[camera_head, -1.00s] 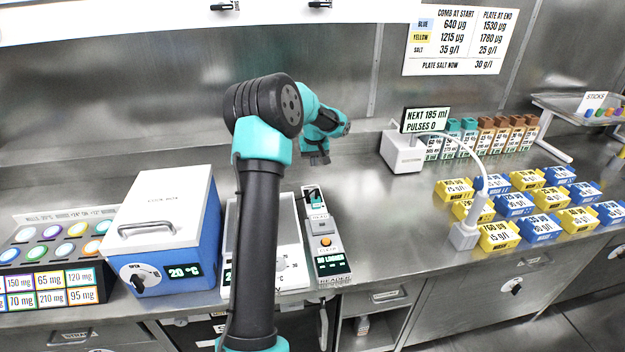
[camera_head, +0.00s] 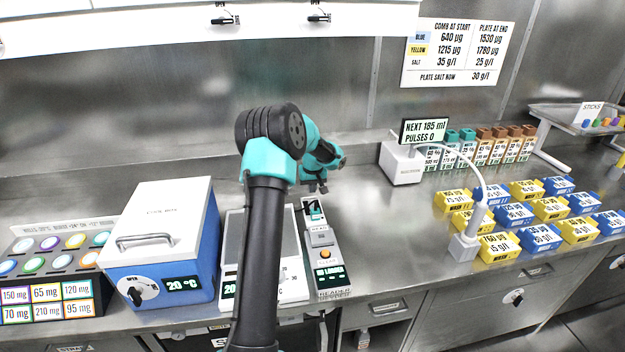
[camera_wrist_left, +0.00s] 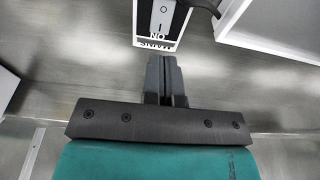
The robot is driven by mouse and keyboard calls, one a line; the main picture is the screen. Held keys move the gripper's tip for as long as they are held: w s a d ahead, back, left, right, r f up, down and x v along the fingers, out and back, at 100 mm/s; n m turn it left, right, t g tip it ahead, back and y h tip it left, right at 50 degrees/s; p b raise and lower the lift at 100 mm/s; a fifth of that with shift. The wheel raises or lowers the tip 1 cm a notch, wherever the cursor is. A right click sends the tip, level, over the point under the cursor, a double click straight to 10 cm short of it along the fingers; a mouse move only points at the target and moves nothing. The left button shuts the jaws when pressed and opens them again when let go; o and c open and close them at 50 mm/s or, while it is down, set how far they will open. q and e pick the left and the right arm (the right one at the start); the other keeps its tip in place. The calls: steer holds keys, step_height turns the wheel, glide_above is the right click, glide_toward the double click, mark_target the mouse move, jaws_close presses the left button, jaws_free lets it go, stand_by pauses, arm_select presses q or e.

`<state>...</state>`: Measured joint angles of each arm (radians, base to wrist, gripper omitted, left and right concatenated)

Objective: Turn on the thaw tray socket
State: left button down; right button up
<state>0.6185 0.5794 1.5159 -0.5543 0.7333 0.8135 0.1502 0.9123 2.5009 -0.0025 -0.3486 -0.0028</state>
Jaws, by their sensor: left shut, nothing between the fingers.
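In the head view my left gripper (camera_head: 321,188) is just behind the far end of a narrow reader strip (camera_head: 326,262). My arm partly covers a white tray-like device (camera_head: 292,268) beside it.
A blue and white cool box (camera_head: 160,240) and a rack of coloured caps (camera_head: 45,275) stand to the left. A white dispenser (camera_head: 402,163) and several yellow and blue blocks (camera_head: 515,213) stand to the right. Bare steel bench lies right of the strip.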

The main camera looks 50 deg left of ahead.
mark_target(311, 202)
arm_select(q)
steer(key=f, duration=0.4)
steer(key=a+f, duration=0.1)
steer(key=f, duration=0.1)
steer(key=shift+w+a+f, duration=0.1)
steer(key=shift+w, duration=0.2)
